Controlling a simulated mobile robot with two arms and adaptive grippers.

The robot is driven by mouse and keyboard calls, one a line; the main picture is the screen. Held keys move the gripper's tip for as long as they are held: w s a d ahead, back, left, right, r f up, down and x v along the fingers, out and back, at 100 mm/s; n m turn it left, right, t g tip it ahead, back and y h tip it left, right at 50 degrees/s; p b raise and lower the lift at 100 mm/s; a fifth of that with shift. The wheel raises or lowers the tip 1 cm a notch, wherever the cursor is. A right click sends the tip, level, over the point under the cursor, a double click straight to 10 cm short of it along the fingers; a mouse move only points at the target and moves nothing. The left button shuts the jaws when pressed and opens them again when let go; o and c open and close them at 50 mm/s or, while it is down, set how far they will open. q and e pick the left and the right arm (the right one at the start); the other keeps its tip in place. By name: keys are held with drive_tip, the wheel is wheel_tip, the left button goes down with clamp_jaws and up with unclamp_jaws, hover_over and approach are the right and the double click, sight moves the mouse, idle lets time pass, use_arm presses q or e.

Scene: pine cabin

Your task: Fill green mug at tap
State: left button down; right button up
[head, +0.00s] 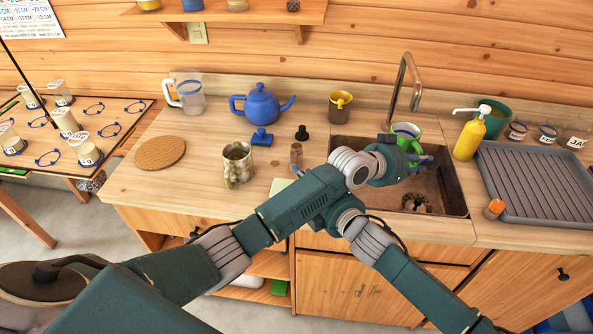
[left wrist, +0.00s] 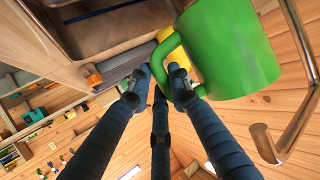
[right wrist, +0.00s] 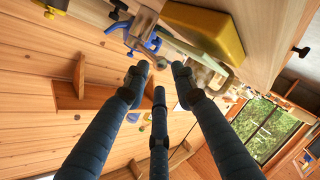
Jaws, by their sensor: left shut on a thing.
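The green mug (head: 407,152) is over the sink (head: 447,205), just below the spout end of the tap (head: 404,75). My left gripper (head: 402,166) is shut on its handle. The mug (left wrist: 240,45) fills the upper right of the left wrist view, with its handle at the fingertips (left wrist: 161,78); the curved tap (left wrist: 302,100) is close beside it. I see no water running, and the mug's inside is hard to make out. My right gripper (right wrist: 160,70) is open and empty in its wrist view; I cannot pick it out in the head view.
A yellow soap bottle (head: 469,137) and a grey drying tray (head: 535,185) stand right of the sink. Left of it are a yellow cup (head: 340,112), a blue teapot (head: 262,105), a metal-looking pot (head: 237,160) and a glass jug (head: 190,95). My arms cross over the counter's front.

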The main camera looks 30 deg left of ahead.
sight(295, 156)
drive_tip(key=shift+x, duration=2.3)
drive_tip(key=shift+c, duration=0.2)
drive_tip(key=shift+s, duration=0.1)
clamp_jaws()
